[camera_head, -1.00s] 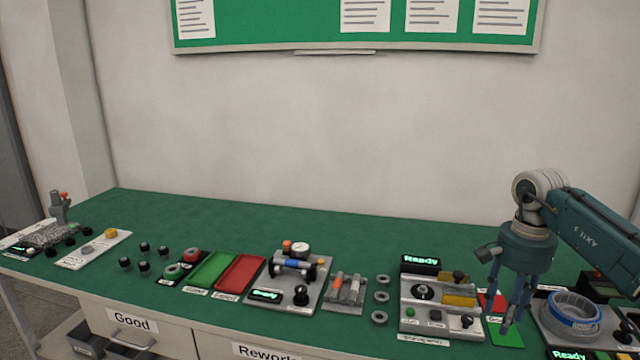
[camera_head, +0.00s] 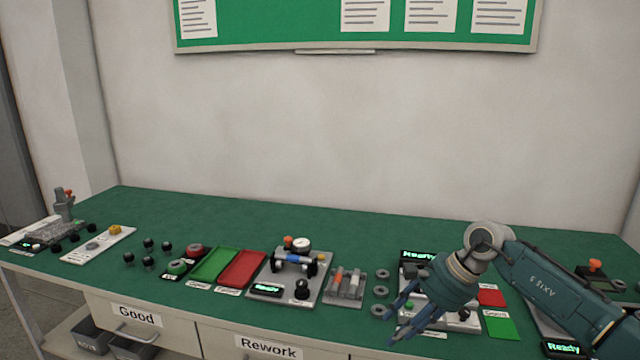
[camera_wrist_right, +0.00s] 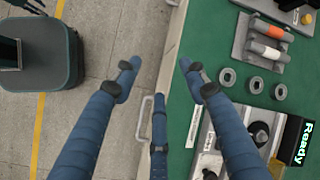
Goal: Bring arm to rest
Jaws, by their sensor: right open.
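My right arm comes in from the right in the head view. Its blue right gripper (camera_head: 400,318) is open and hangs over the front edge of the green bench (camera_head: 150,215), in front of the station with the "Ready" display. In the right wrist view the open fingers (camera_wrist_right: 155,85) are spread with nothing between them. Below them are the bench edge and the floor. The gripper hides much of that station in the head view. My left gripper does not show.
Several grey rings (camera_head: 381,291) lie left of the gripper. Green (camera_head: 214,266) and red (camera_head: 243,268) trays and a gauge fixture (camera_head: 301,246) stand further left. Red (camera_head: 491,297) and green (camera_head: 500,326) pads lie to the right. Bare bench runs along the back.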

